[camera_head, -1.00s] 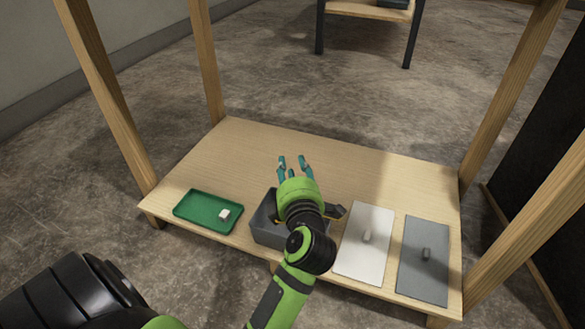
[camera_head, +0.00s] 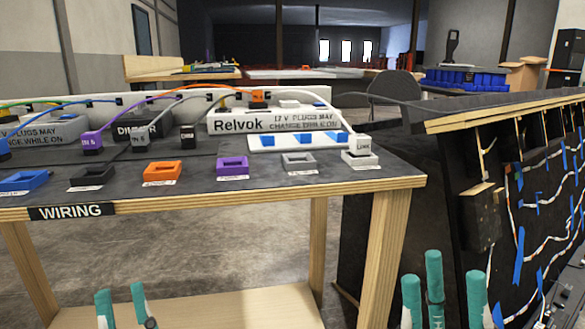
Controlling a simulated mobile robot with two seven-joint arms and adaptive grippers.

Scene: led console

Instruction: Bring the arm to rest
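My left gripper (camera_head: 124,306) shows at the bottom left, its teal fingers pointing up and standing apart with nothing between them. It appears in front of the lower wooden shelf (camera_head: 250,304). My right gripper (camera_head: 444,300) shows at the bottom right, its several teal fingers also spread and empty, in front of the dark side panel. Both palms and both arms are below the picture's edge. Neither gripper appears to touch anything.
A wiring table (camera_head: 345,184) stands ahead, with coloured sockets such as an orange one (camera_head: 162,172) and a purple one (camera_head: 232,167). A white Relvok power strip (camera_head: 270,120) and cables lie behind. A wired board (camera_head: 535,200) stands at right, near my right gripper.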

